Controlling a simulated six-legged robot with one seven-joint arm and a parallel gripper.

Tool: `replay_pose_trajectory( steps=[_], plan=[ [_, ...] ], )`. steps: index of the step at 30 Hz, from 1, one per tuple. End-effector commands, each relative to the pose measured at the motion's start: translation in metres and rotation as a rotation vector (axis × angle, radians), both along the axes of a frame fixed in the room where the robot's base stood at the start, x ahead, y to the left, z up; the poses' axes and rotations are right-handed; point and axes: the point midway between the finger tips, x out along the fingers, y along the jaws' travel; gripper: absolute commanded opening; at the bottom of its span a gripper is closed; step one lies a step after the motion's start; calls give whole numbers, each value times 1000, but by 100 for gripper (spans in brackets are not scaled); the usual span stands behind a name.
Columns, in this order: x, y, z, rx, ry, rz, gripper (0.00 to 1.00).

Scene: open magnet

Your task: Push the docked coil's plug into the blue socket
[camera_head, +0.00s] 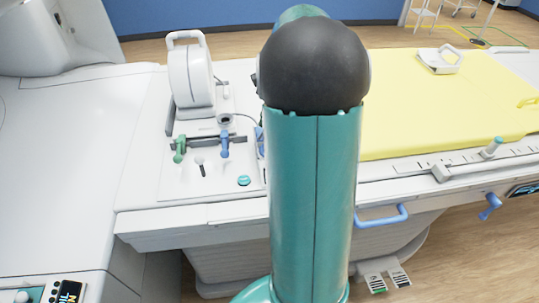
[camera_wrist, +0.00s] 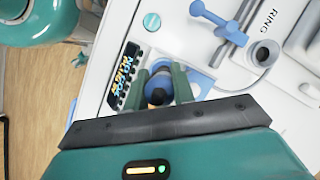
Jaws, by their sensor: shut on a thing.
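The docked coil (camera_head: 191,78) is a white upright ring with a top handle, standing on the table's left part in the head view. In the wrist view my gripper (camera_wrist: 162,84) has its two green fingers closed around a dark blue, rounded piece (camera_wrist: 158,90) with a black and orange part, apparently the plug. A lighter blue surface (camera_wrist: 200,80) lies beneath and beside it, apparently the blue socket's base. The fingers hide the socket's opening, so I cannot tell how deep the plug sits. In the head view my arm hides the gripper and plug.
Beside the gripper is a black display (camera_wrist: 124,76) with coloured text. A blue lever (camera_wrist: 220,25) and a grey round holder (camera_wrist: 263,53) with a thin cable near it stand close by. A green lever (camera_head: 179,150) is farther left. The yellow mattress (camera_head: 430,110) lies right.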

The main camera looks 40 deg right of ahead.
Motion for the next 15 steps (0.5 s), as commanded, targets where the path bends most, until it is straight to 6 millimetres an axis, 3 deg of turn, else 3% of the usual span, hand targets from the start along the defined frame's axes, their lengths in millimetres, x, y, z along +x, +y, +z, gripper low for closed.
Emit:
replay_pose_trajectory(
  steps=[15],
  plan=[
    [0, 0, -42, 0, 0, -1, 0]
  ],
)
